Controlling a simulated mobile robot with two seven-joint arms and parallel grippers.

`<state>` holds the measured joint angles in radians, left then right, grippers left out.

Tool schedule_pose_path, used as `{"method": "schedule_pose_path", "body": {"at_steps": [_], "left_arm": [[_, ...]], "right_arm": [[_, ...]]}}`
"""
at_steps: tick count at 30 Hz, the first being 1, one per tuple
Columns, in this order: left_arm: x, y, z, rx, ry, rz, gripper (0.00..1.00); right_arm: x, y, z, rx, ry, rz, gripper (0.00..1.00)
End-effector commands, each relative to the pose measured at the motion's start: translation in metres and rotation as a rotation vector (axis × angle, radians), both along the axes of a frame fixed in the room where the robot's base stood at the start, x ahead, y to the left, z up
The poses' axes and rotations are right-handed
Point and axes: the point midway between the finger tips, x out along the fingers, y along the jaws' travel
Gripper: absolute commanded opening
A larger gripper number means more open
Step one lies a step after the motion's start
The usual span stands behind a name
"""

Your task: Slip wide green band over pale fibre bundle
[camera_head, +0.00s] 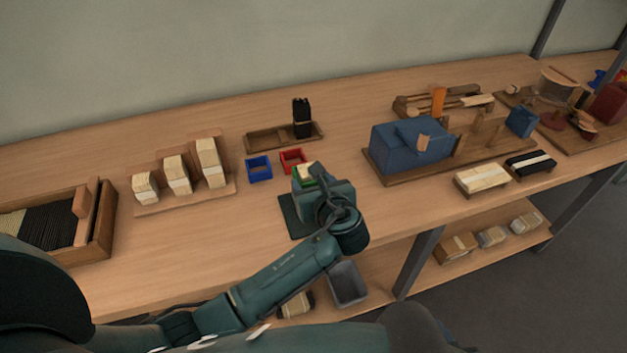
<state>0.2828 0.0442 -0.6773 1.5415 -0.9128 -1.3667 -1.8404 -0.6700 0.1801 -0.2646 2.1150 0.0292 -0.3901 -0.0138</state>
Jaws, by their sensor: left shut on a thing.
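My left gripper (312,180) reaches over the dark green mat (291,220) near the table's front middle. It is shut on the green band (299,181), a bit of which shows at its far left side. A pale piece (308,169), which looks like the top of a fibre bundle, shows right at the band. The gripper body hides the rest, so I cannot tell whether the band is around the bundle or only beside it. Several pale bundles (177,174) stand on a stepped wooden rack to the left. My right gripper is not in view.
A blue bin (258,167) and a red bin (291,157) stand just behind the gripper. Behind them is a wooden tray (267,139) with an upright black bundle (301,117). Bare tabletop lies left of the mat.

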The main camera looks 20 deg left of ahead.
Motion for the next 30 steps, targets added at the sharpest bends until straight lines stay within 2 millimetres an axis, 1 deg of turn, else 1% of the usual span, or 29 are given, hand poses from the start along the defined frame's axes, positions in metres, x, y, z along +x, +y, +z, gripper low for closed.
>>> {"method": "schedule_pose_path", "body": {"at_steps": [6,14,15,23,24,28,30], "left_arm": [[-0.0002,0.0001,-0.0064,0.001,0.001,0.0,0.34],[-0.0001,0.0002,-0.0068,0.001,0.001,0.0,0.34],[-0.0001,0.0002,-0.0067,0.001,0.001,0.0,0.58],[-0.0001,0.0002,-0.0066,0.0,0.0,0.0,0.79],[0.0,0.0002,-0.0065,0.0,0.0,0.0,0.81],[0.0,0.0002,-0.0065,0.0,0.0,0.0,0.81],[0.0,0.0002,-0.0065,0.0,0.0,0.0,0.86]], "right_arm": [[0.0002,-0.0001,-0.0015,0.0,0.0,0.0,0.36],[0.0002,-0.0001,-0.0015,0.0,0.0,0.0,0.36],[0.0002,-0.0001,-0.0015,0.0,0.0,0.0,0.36],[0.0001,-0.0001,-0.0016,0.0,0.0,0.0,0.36],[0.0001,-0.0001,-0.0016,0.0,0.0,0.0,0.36],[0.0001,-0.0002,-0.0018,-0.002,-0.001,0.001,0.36],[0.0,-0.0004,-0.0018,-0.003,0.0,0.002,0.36]]}}
